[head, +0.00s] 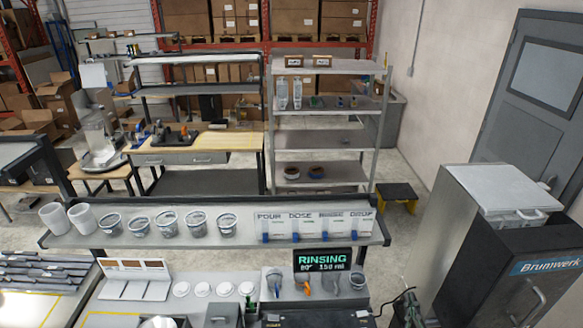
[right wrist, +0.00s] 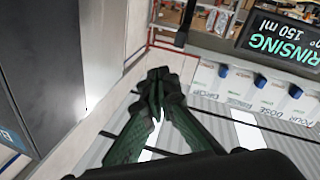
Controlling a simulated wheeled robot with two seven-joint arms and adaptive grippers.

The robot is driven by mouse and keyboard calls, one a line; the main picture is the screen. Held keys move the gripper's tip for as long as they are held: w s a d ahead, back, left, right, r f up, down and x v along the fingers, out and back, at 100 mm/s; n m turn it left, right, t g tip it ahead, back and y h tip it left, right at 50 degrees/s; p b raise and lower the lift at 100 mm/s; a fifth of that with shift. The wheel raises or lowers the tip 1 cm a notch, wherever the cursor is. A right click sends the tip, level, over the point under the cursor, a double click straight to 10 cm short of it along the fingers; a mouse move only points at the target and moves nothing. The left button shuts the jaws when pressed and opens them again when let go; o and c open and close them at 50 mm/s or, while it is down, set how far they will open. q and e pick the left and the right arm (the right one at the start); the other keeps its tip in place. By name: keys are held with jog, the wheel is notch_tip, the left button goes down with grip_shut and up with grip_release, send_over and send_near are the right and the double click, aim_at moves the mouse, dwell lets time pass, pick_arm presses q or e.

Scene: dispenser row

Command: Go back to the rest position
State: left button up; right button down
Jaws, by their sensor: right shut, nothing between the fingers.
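My right gripper (right wrist: 158,78) has its dark green fingers drawn together in the right wrist view, with nothing between the tips. In the head view, it shows as a small dark shape (head: 406,306) low in the picture, right of the display. The display (head: 322,260) reads RINSING, 80°, 150 ml; it also shows upside-down at a slant in the right wrist view (right wrist: 280,42). My left gripper is not in view.
A tilted card stand (head: 135,280) and small white cups stand below. A grey and black Brunwerk cabinet (head: 520,260) stands at right. Workbench and racks stand behind.

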jog(key=s+d+f+m+g+h, duration=0.3)
jog(key=s+d+f+m+g, duration=0.2)
jog(key=s+d+f+g, duration=0.6)
jog(key=s+a+f+n+g+y, duration=0.1)
jog(key=s+a+f+g+y, duration=0.15)
jog(key=s+a+f, duration=0.4)
jog(key=s+a+f+n+g+y, duration=0.1)
jog(key=s+a+f+y, duration=0.25)
jog(key=s+f, duration=0.45)
notch_tip(320, 180, down, 42)
jog(key=s+a+g+b, duration=0.2)
jog(key=b, duration=1.1)
jog(key=s+f+b, duration=0.3)
jog(key=s+f, duration=0.3)
jog(key=f, duration=0.3)
jog(key=s+f+b, duration=0.4)
jog(key=s+f, duration=0.3)
jog(key=f, duration=0.3)
jog(key=s+f+n+g+b, duration=0.1)
jog(key=s+f+b, duration=0.3)
jog(key=s+f, duration=0.3)
notch_tip(320, 180, down, 3)
jog(key=shift+d+r, duration=0.15)
jog(key=shift+d, duration=0.05)
